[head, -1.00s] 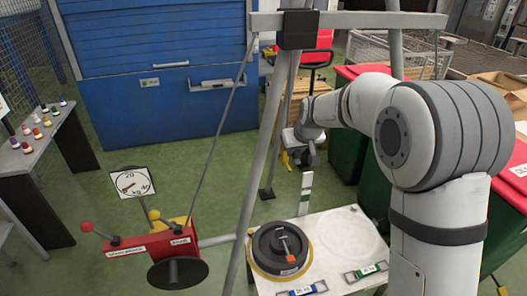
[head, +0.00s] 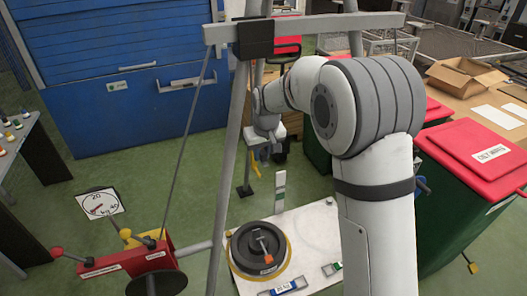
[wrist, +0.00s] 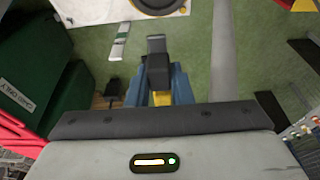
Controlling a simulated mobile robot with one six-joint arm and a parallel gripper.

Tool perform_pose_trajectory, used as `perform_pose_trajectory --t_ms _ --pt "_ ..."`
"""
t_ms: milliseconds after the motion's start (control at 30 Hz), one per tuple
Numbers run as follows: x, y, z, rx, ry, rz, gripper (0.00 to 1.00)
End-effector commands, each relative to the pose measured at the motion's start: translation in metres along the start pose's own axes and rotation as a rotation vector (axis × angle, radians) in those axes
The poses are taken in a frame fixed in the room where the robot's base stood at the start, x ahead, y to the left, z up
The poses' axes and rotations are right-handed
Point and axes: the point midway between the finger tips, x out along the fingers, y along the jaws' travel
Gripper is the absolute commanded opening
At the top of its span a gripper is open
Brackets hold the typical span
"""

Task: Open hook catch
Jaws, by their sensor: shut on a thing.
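My gripper (wrist: 158,78) shows in the wrist view with blue finger parts closed around a dark block (wrist: 157,70) with a grey tip. I cannot tell for sure whether this block is part of the hook catch. A bit of yellow shows between the blue parts. In the head view my gripper is small and low at the end of the arm, beside a hanging yellow piece (head: 252,168). The hook catch itself is not clearly recognisable in either view.
A white board (head: 322,225) carries a black round weight (head: 258,250) with an orange-handled part. A grey frame (head: 228,180) with a crossbar stands in front. A red winch box (head: 125,258) and dial (head: 97,203) are at left. Red-lidded green bins (head: 455,190) crowd the right.

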Motion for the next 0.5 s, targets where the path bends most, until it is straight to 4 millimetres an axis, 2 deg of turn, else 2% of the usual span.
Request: perform_pose_trajectory --t_ms 67,100,333,500 --pt "0.0056 -0.0016 0.0050 0.004 -0.017 -0.006 0.00" --pt "0.0056 -0.0009 0.0050 0.006 -0.016 -0.005 0.23" --pt "0.0031 0.0034 0.0029 0.011 -0.008 -0.002 0.42" --pt "0.0020 0.0045 0.0020 0.012 -0.005 -0.001 0.42"
